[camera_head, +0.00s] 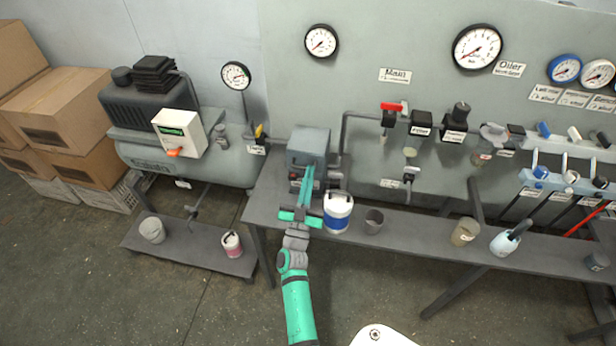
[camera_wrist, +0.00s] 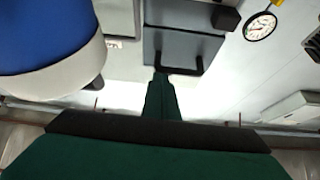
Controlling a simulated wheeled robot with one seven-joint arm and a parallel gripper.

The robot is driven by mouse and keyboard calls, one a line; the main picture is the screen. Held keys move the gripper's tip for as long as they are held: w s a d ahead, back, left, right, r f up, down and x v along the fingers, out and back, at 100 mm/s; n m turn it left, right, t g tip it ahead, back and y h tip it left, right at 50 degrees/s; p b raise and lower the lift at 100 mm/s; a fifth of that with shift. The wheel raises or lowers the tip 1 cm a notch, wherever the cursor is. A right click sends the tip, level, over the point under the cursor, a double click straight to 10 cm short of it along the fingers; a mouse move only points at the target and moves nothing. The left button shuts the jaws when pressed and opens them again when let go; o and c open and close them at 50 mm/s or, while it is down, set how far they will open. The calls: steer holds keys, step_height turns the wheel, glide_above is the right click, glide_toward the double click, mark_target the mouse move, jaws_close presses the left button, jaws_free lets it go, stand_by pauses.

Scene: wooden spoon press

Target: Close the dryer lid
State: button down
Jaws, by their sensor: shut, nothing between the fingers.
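I cannot tell from these views how far the lid stands open. My green gripper (camera_head: 308,172) is shut and empty, with its long fingers pointing at the dryer's front. In the wrist view the fingertips (camera_wrist: 161,76) are close to the dark handle; whether they touch is unclear. The fingers hide part of the dryer's front.
A white and blue container (camera_head: 337,212) stands right beside my gripper and looms large in the wrist view (camera_wrist: 50,40). A grey cup (camera_head: 374,221) is farther right on the bench (camera_head: 415,228). The compressor (camera_head: 185,160) is left. Valves and gauges line the wall.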

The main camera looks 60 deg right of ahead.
steer(key=s+a+f, duration=0.1)
steer(key=s+a, duration=0.2)
steer(key=a, duration=0.5)
steer(key=shift+s+a, duration=0.3)
steer(key=shift+a, duration=0.05)
